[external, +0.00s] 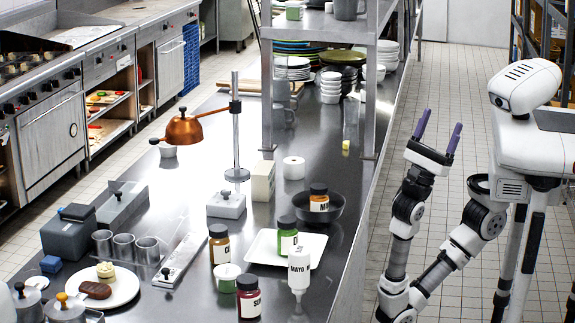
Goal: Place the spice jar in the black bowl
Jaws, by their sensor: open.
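The black bowl (337,212) stands on the steel counter near its right edge. A spice jar with a dark lid and orange label (319,203) stands upright in it; its lower part is hidden by the bowl's rim. Similar jars stand nearby: one with a green label (287,241) at the white tray, one with an orange label (219,250) and one with a red label (249,304). My gripper (438,130) is open and empty, its purple fingers pointing up, over the aisle right of the counter and apart from the bowl.
The white square tray (262,251) and a white squeeze bottle (299,270) stand in front of the bowl. A white cup (294,168) and a cream box (263,181) stand behind it. A steel shelf (318,30) with stacked plates rises over the far counter. The tiled aisle is clear.

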